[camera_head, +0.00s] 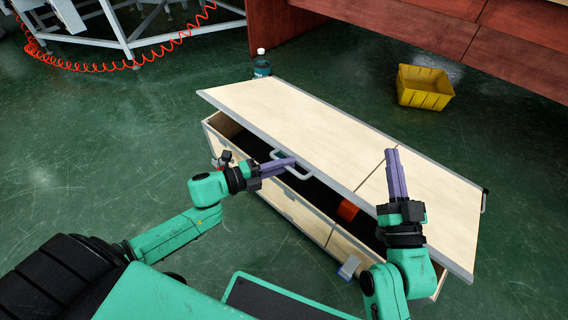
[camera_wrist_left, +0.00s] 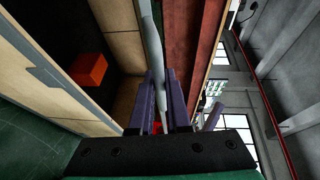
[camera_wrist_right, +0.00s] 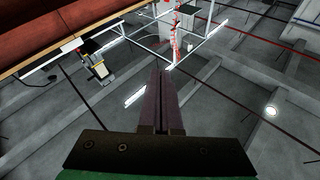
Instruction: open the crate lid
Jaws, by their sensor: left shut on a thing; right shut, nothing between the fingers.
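The wooden crate (camera_head: 290,207) stands on the green floor. Its pale lid (camera_head: 270,110) is raised along the near side, leaving a dark gap into the crate. My left gripper (camera_head: 290,161) is shut on the lid's grey handle (camera_head: 304,176); its purple fingers (camera_wrist_left: 164,78) close around a grey bar in the left wrist view. My right gripper (camera_head: 391,152) is shut and empty, its fingers pointing up in front of the right part of the lid. In the right wrist view its fingers (camera_wrist_right: 162,75) are together with nothing between them.
An orange block (camera_head: 348,211) lies inside the crate and also shows in the left wrist view (camera_wrist_left: 88,70). A yellow bin (camera_head: 424,88) and a bottle (camera_head: 261,64) stand behind the crate. A reddish-brown bench (camera_head: 400,30) runs along the back.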

